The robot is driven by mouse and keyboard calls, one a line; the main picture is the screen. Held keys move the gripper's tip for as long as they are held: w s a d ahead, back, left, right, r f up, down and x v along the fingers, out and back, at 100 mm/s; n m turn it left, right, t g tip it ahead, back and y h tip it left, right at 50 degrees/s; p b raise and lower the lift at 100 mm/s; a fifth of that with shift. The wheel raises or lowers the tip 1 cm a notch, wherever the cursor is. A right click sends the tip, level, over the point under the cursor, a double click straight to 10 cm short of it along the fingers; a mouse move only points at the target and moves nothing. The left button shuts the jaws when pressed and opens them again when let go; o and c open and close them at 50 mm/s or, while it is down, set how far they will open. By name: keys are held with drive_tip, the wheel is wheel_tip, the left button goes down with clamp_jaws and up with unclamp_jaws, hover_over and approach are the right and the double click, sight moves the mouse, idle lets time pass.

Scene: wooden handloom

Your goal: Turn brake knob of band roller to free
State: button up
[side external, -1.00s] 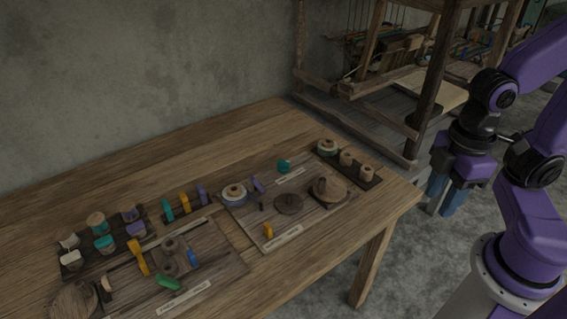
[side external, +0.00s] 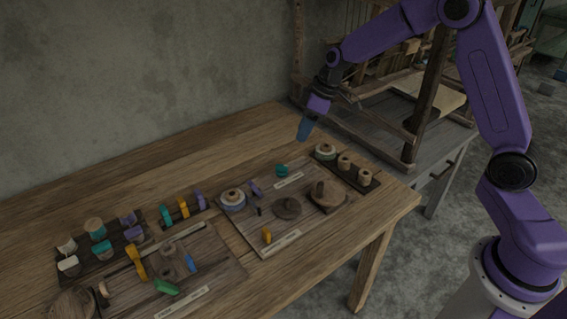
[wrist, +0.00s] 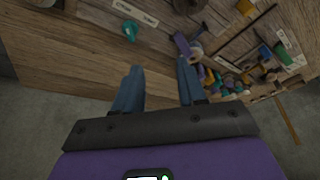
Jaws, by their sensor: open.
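My gripper (side external: 306,130) hangs above the back of the table, its blue fingers pointing down and apart, with nothing between them; in the wrist view (wrist: 158,78) both fingers show. A teal knob (side external: 282,169) sits at the back of the right board (side external: 244,228), beside a label strip; it lies ahead of the fingertips in the wrist view (wrist: 130,31). A yellow knob (side external: 267,235) stands at that board's front edge by another label strip, and a purple lever (side external: 256,188) near its back left. The labels are too small to read, so I cannot tell which is the band roller's brake knob.
The right board also bears a dark round disc (side external: 287,208) and a wooden roller piece (side external: 327,195). A rack of spools (side external: 344,163) stands to the right. Another board with coloured parts (side external: 205,255) is at left. The table's back strip (side external: 200,150) is clear.

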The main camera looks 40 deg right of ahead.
drive_tip(key=w+d+f, duration=0.2)
drive_tip(key=w+d, duration=0.2)
drive_tip(key=t, duration=0.1)
approach(282, 165)
drive_tip(key=shift+m, duration=0.3)
drive_tip(key=x, duration=0.8)
drive_tip(key=shift+w+a+f, duration=0.1)
drive_tip(key=shift+f, duration=0.2)
clamp_jaws()
